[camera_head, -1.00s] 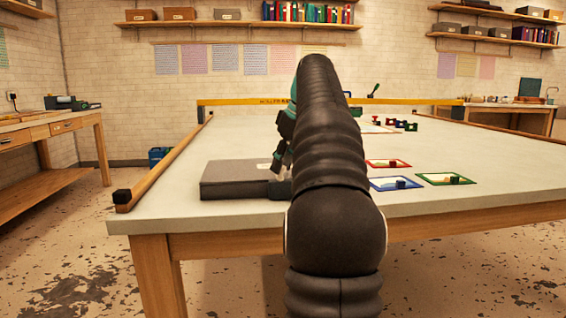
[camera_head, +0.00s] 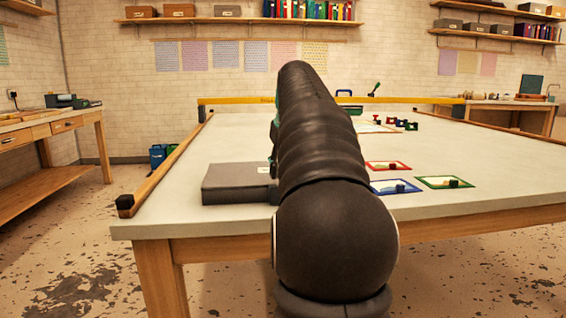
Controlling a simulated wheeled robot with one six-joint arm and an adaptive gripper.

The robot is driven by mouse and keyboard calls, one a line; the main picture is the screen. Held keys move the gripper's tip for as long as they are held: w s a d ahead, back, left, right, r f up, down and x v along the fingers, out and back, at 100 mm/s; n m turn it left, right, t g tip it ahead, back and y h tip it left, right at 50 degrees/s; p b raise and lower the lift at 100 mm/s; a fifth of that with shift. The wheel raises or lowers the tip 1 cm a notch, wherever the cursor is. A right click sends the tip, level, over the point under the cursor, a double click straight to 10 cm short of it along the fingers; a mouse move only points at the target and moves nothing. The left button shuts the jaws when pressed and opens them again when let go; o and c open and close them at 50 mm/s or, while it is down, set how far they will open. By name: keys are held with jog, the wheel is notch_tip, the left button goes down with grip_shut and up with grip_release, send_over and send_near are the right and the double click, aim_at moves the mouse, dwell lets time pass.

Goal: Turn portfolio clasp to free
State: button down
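A flat grey portfolio case (camera_head: 236,184) lies on the near left part of the table, with a small pale label (camera_head: 263,170) near its right side. Its right end is hidden behind my arm, and I cannot make out its clasp. My own dark ribbed arm reaches forward over the table in the middle of the view. My gripper is hidden behind the arm.
The pale table (camera_head: 450,155) has wooden rails along its sides and a yellow strip (camera_head: 235,101) at the back. Red (camera_head: 388,167), blue (camera_head: 396,187) and green (camera_head: 445,182) framed pads lie right of my arm. The table's far left is clear.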

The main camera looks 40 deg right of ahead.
jog(key=m+h+p, duration=0.1)
jog(key=m, duration=0.1)
jog(key=m+g+p, duration=0.1)
jog(key=m+p, duration=0.1)
jog(key=m, duration=0.1)
jog(key=shift+w+a+h, duration=0.1)
jog(key=shift+a+h, duration=0.1)
jog(key=shift+h, duration=0.2)
jog(key=m+g, duration=0.1)
jog(key=m, duration=0.2)
jog(key=m+g+h+p, duration=0.1)
jog(key=m, duration=0.2)
jog(key=shift+w, duration=0.2)
jog(key=shift+f+m, duration=0.1)
jog(key=shift+m, duration=0.2)
jog(key=c, duration=0.8)
grip_release()
jog(key=shift+c, duration=0.2)
jog(key=v, duration=1.2)
jog(key=shift+w+a, duration=0.15)
jog(key=shift+w, duration=0.05)
